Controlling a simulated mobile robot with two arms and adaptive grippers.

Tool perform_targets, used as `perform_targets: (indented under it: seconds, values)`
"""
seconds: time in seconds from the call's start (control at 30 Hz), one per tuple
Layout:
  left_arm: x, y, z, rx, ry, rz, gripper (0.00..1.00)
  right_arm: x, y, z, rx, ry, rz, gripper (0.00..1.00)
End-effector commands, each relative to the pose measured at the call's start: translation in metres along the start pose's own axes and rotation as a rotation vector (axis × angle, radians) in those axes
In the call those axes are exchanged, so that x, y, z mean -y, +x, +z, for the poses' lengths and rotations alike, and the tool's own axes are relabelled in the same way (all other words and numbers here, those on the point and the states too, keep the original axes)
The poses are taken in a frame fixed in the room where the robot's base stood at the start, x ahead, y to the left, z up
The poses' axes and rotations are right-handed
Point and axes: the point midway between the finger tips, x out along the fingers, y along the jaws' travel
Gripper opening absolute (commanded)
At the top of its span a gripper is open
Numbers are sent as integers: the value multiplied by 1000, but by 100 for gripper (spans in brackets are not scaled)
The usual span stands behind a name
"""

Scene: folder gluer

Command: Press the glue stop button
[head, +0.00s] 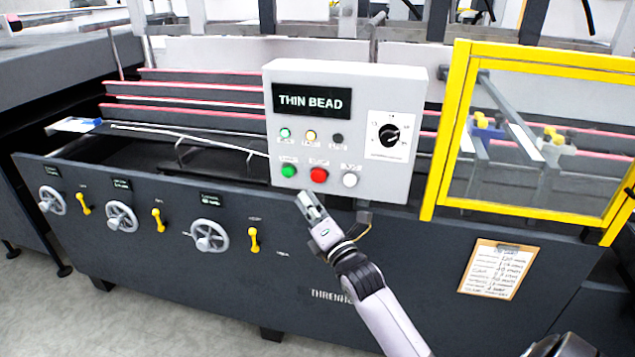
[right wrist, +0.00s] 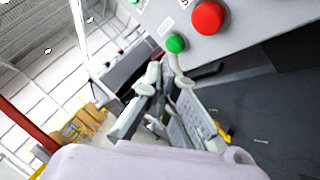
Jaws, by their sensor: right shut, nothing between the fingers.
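The grey control box (head: 345,190) carries a black "THIN BEAD" display (head: 311,100). Its lower row has a green button (head: 289,171), a red button (head: 319,175) and a white button (head: 350,180); their labels are too small to read for sure. My right gripper (head: 308,203) is shut and empty, just below the green and red buttons in the head view. In the right wrist view, the green button (right wrist: 175,44) and red button (right wrist: 208,18) stand above the tips of my right gripper (right wrist: 160,72). I cannot tell whether they touch. My left gripper is not in view.
A black rotary knob (head: 389,136) and small lamps sit higher on the box. A yellow-framed guard (head: 455,130) stands close on the right. Handwheels (head: 210,236) and yellow levers (head: 254,240) line the machine front. A clipboard (head: 497,270) hangs lower right.

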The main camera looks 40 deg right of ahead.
Motion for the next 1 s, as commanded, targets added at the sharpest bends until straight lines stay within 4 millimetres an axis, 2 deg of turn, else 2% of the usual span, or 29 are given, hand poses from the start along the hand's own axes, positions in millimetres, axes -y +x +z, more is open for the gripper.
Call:
perform_targets:
  seconds: [0.03, 0.13, 0.4, 1.0]
  values:
    - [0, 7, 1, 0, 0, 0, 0, 6, 5, 3, 1, -4, 2, 0]
    - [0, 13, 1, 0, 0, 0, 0, 13, 14, 10, 2, -4, 1, 0]
    - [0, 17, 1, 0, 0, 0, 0, 23, 30, 22, 0, -2, 0, 0]
    - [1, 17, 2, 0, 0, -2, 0, 24, 33, 24, 0, 0, -1, 0]
